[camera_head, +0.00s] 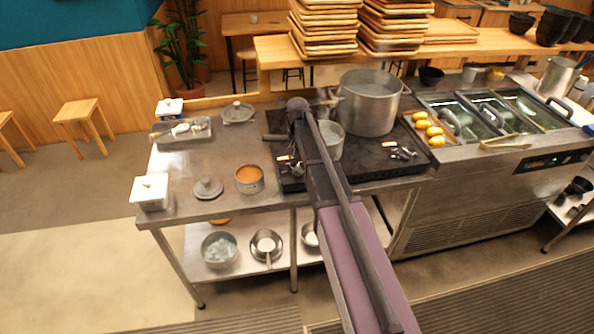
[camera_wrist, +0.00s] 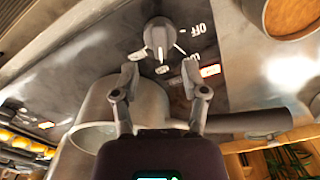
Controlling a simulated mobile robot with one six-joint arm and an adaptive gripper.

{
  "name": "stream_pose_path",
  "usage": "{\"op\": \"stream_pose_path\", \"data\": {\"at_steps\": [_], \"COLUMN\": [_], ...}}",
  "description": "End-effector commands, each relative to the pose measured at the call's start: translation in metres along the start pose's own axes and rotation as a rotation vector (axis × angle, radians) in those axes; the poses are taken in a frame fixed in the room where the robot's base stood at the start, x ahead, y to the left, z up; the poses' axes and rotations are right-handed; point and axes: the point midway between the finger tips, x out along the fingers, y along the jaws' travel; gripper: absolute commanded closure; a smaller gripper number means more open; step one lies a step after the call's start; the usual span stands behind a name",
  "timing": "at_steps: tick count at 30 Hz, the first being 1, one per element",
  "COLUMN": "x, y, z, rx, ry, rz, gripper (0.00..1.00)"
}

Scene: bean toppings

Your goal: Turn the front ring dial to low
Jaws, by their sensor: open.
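The dial (camera_wrist: 158,36) is a dark grey knob on a metal panel at the top middle of the wrist view. Printed marks surround it, with OFF (camera_wrist: 197,30) readable to its right; the other words are too small or partly hidden. I cannot tell which mark it points to. My gripper (camera_wrist: 160,80) is open and empty, its two fingertips apart just below the dial in the picture and not around it. In the head view the dark stove (camera_head: 375,165) carries controls at its left and right, and my arm hides much of its left part.
A small grey pot (camera_wrist: 95,130) stands close to the left finger in the wrist view. A large pot (camera_head: 368,102) stands at the stove's back. A pot of orange food (camera_head: 249,180) and a lid (camera_head: 208,188) sit on the counter at left. Yellow items (camera_head: 429,130) lie right.

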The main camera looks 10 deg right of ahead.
Motion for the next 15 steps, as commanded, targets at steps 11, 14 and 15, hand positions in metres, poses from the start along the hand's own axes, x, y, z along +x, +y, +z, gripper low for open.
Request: {"op": "stream_pose_path", "data": {"at_steps": [11,14,15], "x": [0.033,0.040,0.042], "y": [0.000,0.000,0.000], "z": [0.000,0.000,0.000], "rx": [0.000,0.000,0.000], "ry": [0.000,0.000,0.000], "rz": [0.000,0.000,0.000], "gripper": [0.43,0.43,0.43]}}
